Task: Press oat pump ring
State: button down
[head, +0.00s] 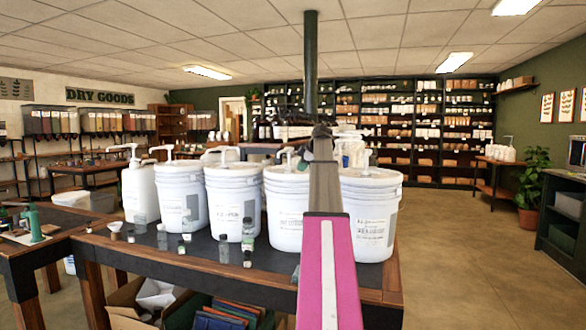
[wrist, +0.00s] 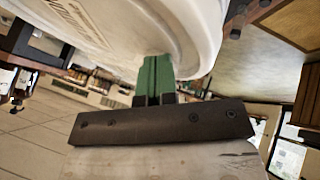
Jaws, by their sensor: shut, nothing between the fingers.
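Several white pump buckets stand in a row on the dark-topped table (head: 120,244). They include a left one (head: 182,195), one beside it (head: 230,196), a middle one (head: 288,213) and a right one (head: 375,222). White pump heads top them; the labels are too small to tell which is oat. No pump ring can be made out. My arm rises in front of the gap between the middle and right buckets and hides parts of both. In the wrist view my gripper (wrist: 154,66) has green fingers shut together, close to a white bucket (wrist: 120,35); contact cannot be told.
A white pump jug (head: 139,192) stands at the row's left end. Small bottles, including a dark one (head: 248,228), stand before the buckets. A dark green post (head: 311,65) rises behind. Open boxes sit below the table. Floor (head: 470,250) at the right is clear.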

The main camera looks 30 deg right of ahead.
jog(key=shift+w+d+n+g+y, duration=0.3)
jog(key=shift+w+d+n+y, duration=0.25)
jog(key=shift+n, duration=0.45)
jog(key=shift+w+d, duration=0.2)
jog(key=shift+w, duration=0.5)
jog(key=shift+w+d, duration=0.2)
jog(key=shift+w, duration=0.45)
jog(key=shift+s+a, duration=0.1)
jog(key=shift+s+a, duration=0.15)
jog(key=shift+a, duration=0.6)
